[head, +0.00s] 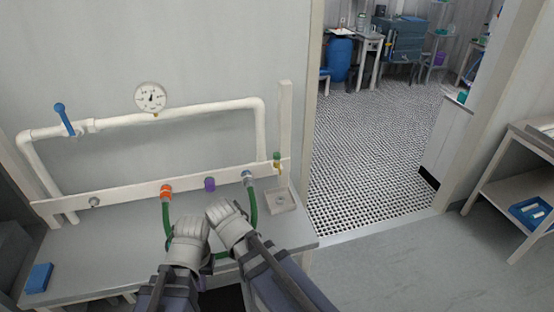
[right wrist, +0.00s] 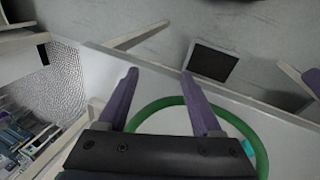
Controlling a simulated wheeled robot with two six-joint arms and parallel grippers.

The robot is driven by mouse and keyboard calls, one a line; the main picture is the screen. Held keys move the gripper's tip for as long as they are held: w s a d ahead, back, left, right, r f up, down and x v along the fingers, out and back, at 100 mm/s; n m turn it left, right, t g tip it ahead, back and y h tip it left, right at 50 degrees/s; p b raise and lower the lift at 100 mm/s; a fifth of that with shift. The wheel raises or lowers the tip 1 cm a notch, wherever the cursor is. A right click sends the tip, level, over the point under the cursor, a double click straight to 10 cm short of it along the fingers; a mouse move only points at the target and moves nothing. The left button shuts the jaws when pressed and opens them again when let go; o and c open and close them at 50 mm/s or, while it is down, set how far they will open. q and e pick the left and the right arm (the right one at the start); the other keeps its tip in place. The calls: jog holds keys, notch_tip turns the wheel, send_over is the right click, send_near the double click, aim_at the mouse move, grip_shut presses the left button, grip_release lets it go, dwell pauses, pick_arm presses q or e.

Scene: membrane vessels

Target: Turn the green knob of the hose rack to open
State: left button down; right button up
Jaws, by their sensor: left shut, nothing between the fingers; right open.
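The hose rack's white rail (head: 130,191) runs along the wall above a grey bench. The green knob (head: 277,156) sits on a small yellow tap at the rail's right end; its exact turn is too small to tell. A green hose (head: 253,210) hangs in a loop between an orange coupling (head: 166,191) and a grey-blue coupling (head: 248,177). My left gripper (head: 190,228) is shut and empty, in front of the hose loop. My right gripper (head: 226,212) is beside it, left of and below the knob. In the right wrist view its purple fingers (right wrist: 159,74) are open, with the hose (right wrist: 170,102) behind them.
A small square tray (head: 281,201) stands below the tap. A purple coupling (head: 210,184) is on the rail. White pipe with a gauge (head: 150,97) and blue valve handle (head: 64,118) is above. A blue box (head: 39,278) lies at left. A doorway opens at right.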

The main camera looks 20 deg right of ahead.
jog(key=w+d+m+t+h+b, duration=0.2)
jog(key=w+d+m+h+b, duration=0.15)
jog(key=w, duration=0.45)
jog(key=w+d+m+t+h+b, duration=0.1)
jog(key=w+d+m+h+b, duration=0.25)
jog(key=w, duration=0.35)
jog(key=m+t+h+b, duration=0.5)
jog(key=m+t, duration=0.1)
send_near(274, 157)
jog(key=x, duration=0.4)
jog(key=shift+g, duration=0.4)
jog(key=shift+x, duration=3.75)
jog(key=shift+r, duration=0.1)
grip_shut()
